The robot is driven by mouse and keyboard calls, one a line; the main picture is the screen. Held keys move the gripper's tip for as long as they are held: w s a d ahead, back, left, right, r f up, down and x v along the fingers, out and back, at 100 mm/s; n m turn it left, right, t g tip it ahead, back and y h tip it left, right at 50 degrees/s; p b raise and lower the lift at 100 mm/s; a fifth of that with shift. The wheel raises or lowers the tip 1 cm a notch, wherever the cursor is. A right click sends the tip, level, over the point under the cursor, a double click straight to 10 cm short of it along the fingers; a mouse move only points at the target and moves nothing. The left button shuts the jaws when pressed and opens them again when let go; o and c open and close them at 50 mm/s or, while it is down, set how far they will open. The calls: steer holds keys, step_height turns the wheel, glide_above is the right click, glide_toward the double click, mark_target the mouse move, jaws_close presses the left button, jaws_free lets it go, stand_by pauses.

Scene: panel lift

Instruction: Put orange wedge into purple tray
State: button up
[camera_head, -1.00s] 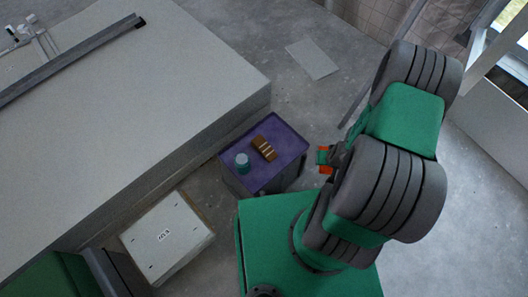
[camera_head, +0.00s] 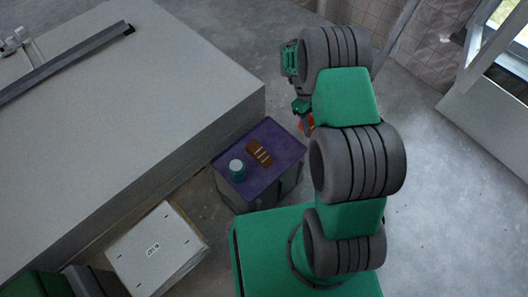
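The purple tray (camera_head: 285,146) is the flat top of a small dark stand beside the large grey slab. My gripper (camera_head: 303,110) is just beyond the tray's far right corner, partly hidden behind my arm. A small orange patch (camera_head: 308,122) shows at the gripper, probably the orange wedge; its shape is mostly hidden. I cannot tell whether the fingers are closed on it. The orange patch is outside the tray's outline in this view.
On the tray are a teal cup-like cylinder (camera_head: 237,170) and a brown striped block (camera_head: 259,153). The large grey slab (camera_head: 150,110) borders the tray on the left. A white box (camera_head: 157,248) stands at the lower left. The floor beyond the tray is clear.

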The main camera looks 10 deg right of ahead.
steer(key=w+a+f+b, duration=0.3)
steer(key=w+a+f, duration=0.15)
steer(key=a, duration=0.35)
steer(key=b, duration=0.2)
glide_above(278, 143)
steer(key=w, duration=0.1)
step_height(278, 143, down, 4)
steer(key=shift+a+f, duration=0.15)
steer(key=shift+f, duration=0.1)
steer(key=f, duration=0.1)
steer(key=f+b, duration=0.2)
steer(key=f, duration=0.1)
steer(key=shift+w+a, duration=0.15)
steer(key=shift+a, duration=0.15)
steer(key=shift+r, duration=0.15)
steer(key=o, duration=1.4)
